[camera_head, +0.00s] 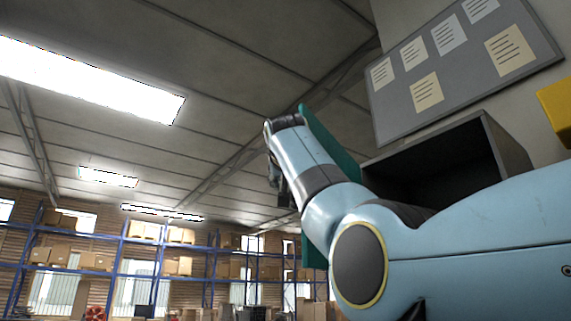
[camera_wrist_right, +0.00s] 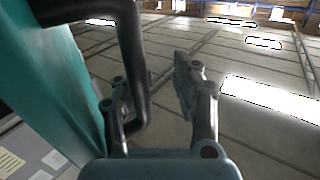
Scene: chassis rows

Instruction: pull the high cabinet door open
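The high cabinet (camera_head: 508,146) is a grey box on the wall, with its dark inside showing. Its teal door (camera_head: 328,135) is swung out from the box, seen nearly edge-on and partly hidden by my right arm. In the right wrist view the door (camera_wrist_right: 70,75) fills the left side, with a dark bent bar handle (camera_wrist_right: 134,45) on it. My right gripper (camera_wrist_right: 153,74) is open. The handle bar lies between its fingers, close to the left finger, with a gap to the right one. My left gripper is out of view.
A grey notice board (camera_head: 459,45) with paper sheets hangs above the cabinet. A yellow object (camera_head: 557,110) is on the wall at the right edge. Blue racks with cardboard boxes (camera_head: 60,255) stand far back. The space left of the door looks free.

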